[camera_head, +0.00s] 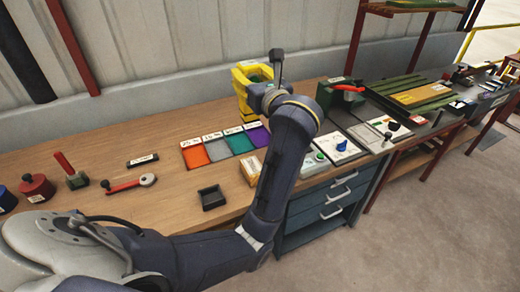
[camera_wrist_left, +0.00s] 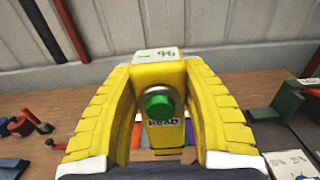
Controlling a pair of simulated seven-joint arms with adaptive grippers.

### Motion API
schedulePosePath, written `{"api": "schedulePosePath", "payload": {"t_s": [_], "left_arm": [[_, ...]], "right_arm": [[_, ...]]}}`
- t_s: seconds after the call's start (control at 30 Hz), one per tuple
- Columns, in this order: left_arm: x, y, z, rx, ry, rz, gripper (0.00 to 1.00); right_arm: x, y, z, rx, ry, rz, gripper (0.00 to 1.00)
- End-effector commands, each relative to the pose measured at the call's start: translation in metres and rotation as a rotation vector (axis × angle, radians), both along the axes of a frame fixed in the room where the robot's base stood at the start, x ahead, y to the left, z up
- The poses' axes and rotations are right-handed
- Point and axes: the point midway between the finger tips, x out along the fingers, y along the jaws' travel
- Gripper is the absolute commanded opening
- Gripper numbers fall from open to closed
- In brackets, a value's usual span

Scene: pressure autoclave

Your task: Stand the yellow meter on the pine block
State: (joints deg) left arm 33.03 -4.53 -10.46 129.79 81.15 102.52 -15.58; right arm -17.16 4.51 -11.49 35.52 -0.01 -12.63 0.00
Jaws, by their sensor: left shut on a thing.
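My left gripper (camera_head: 246,88) is at the back of the wooden bench, near the wall, with its wrist partly in front of it. In the left wrist view its ridged yellow fingers are shut on the yellow meter (camera_wrist_left: 158,66), one on each side. The meter has a white label on top and a round green button on the face towards the camera. In the head view meter and fingers blend into one yellow shape. A pale block with a white label (camera_head: 249,170), probably the pine block, lies left of my forearm, partly hidden by it. My right gripper is out of view.
Orange, grey, green and purple squares (camera_head: 225,147) lie in a row on the bench. A small dark open tray (camera_head: 212,197) stands in front. Red-handled parts (camera_head: 130,184) are at left; control panels (camera_head: 338,147) and a green fixture (camera_head: 340,95) are at right.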

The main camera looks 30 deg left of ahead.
Motion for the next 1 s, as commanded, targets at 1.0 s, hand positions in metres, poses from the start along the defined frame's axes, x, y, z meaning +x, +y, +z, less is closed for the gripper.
{"api": "schedulePosePath", "payload": {"t_s": [1.0], "left_arm": [[0.000,0.000,-0.154,0.003,0.003,0.000,0.00]], "right_arm": [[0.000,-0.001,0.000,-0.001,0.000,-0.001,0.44]]}}
